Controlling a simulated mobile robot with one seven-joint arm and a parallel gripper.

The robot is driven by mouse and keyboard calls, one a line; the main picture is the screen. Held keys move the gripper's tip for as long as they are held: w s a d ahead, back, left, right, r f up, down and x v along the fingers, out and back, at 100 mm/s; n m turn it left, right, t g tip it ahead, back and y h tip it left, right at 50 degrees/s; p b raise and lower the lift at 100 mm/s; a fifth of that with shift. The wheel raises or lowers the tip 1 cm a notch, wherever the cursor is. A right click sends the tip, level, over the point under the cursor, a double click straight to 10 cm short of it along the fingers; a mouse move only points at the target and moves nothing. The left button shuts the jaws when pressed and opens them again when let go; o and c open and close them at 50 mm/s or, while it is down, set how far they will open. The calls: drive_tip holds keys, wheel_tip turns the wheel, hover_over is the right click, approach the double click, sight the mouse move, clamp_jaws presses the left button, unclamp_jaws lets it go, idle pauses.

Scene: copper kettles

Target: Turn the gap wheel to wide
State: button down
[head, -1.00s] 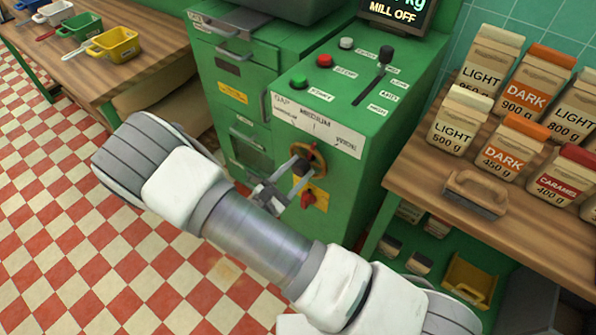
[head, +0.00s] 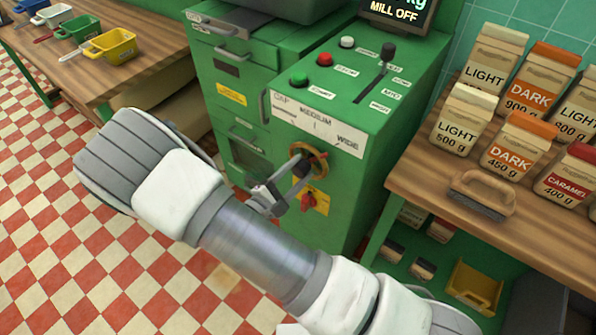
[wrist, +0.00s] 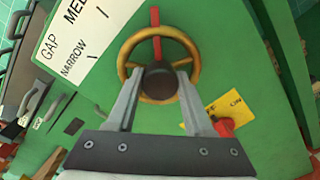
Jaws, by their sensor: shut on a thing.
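The gap wheel (head: 322,167) is a brass ring with a dark knob and a red pointer on the front of the green mill. In the wrist view the wheel (wrist: 131,50) fills the upper middle, with its red pointer (wrist: 155,35) upward in the picture. My gripper (wrist: 158,88) has one finger on each side of the dark knob (wrist: 159,76) and is shut on it; my gripper (head: 292,176) also shows in the head view. The gap label (head: 318,126) above the wheel reads MEDIUM and WIDE; NARROW shows in the wrist view.
A red switch on a yellow plate (head: 321,205) sits just below the wheel, close to my gripper. Green, red and white buttons and a slider (head: 387,52) are on the mill's top. A wooden table (head: 540,245) with paper bags stands at the right.

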drive_tip(key=shift+c, duration=1.4)
unclamp_jaws()
drive_tip(key=p+v, duration=0.1)
drive_tip(key=v, duration=1.6)
drive_tip(key=shift+s, duration=0.15)
drive_tip(key=shift+a+r, duration=0.1)
drive_tip(key=d+r+m+g+y+p, duration=0.2)
drive_tip(key=d+r+m+g+p, duration=0.3)
drive_tip(key=d+r+m+g, duration=0.75)
drive_tip(key=s+d+r+m+t+y+p, duration=0.2)
drive_tip(key=d+r+y, duration=0.2)
drive_tip(key=r, duration=0.8)
drive_tip(key=s+d+r+m+t+y+p, duration=0.2)
drive_tip(key=d+r+y, duration=0.3)
drive_tip(key=r, duration=0.7)
drive_tip(key=shift+s+d+m+p, duration=0.5)
drive_tip(key=shift+d+m+p, duration=0.35)
drive_tip(key=shift+d, duration=0.1)
